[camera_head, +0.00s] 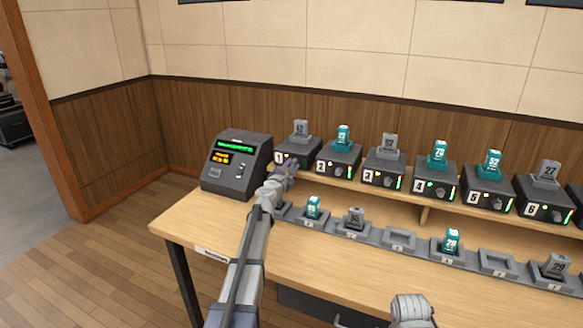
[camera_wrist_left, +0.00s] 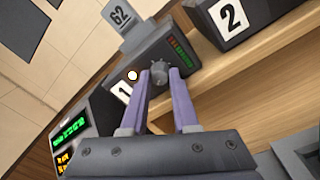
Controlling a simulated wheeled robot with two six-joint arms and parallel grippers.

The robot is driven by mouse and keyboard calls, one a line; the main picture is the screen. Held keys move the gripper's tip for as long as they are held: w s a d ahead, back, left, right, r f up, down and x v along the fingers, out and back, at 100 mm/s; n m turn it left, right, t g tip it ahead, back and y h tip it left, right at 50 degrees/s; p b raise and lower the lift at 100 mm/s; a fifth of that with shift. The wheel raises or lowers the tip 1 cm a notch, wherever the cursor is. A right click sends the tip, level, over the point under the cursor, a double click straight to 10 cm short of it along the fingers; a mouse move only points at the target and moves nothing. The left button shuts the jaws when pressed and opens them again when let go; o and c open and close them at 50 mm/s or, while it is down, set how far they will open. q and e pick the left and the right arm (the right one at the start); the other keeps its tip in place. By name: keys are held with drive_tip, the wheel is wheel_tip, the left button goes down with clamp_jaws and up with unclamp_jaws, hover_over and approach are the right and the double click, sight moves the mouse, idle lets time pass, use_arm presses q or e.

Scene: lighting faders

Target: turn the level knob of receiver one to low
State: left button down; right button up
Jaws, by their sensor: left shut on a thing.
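Receiver one (camera_head: 297,150) is a dark box at the left end of the raised shelf, marked with a white label 1. A grey pack stands in its top; in the left wrist view this pack (camera_wrist_left: 121,18) reads 62. The level knob (camera_wrist_left: 159,74) is a small dark knob on the receiver's front, between the fingertips in the left wrist view. My left gripper (camera_head: 291,168) reaches the front of receiver one and is shut on this knob. Its purple-grey fingers (camera_wrist_left: 160,84) stand on either side of it. In the head view the gripper hides the knob.
Receiver two (camera_head: 340,158) stands close on the right, with more receivers along the shelf. A console with a green display (camera_head: 237,162) stands close on the left. Below is a row of charging cradles (camera_head: 398,240), some holding packs. Part of my right arm (camera_head: 411,309) shows at the bottom.

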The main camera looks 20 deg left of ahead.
use_arm(q)
drive_tip(key=shift+n, duration=0.6)
drive_tip(key=c, duration=0.7)
unclamp_jaws()
drive_tip(key=s, duration=0.7)
drive_tip(key=shift+s+d, duration=0.25)
drive_tip(key=shift+s, duration=0.15)
drive_tip(key=shift+r, duration=0.1)
